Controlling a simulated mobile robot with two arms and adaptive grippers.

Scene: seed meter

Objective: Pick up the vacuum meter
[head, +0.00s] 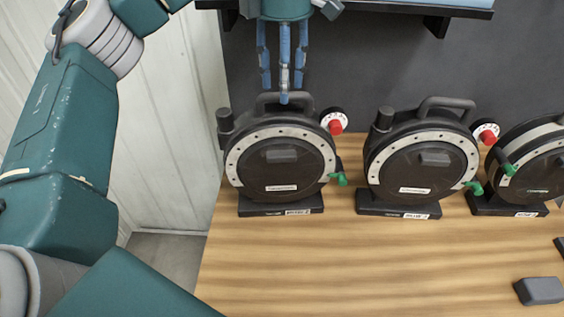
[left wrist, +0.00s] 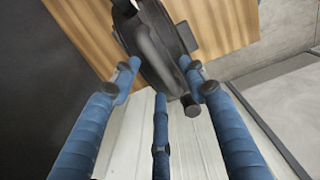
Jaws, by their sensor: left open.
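Three black round vacuum meters stand upright in a row on the wooden table: one at the left (head: 280,166), one in the middle (head: 420,170) and one at the right (head: 540,170), cut by the picture edge. Each has a pale bolted rim and a foot; top handles show on the left and middle ones. My left gripper (head: 284,84) points down, open, with blue fingers just above the left meter's handle (head: 282,99). In the left wrist view this black handle (left wrist: 160,55) lies beyond the spread fingers; contact cannot be told. My right gripper is not in view.
A dark grey block (head: 540,291) lies at the front right. A shelf (head: 400,8) juts from the dark wall above. A white panelled wall (head: 165,140) stands left of the table.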

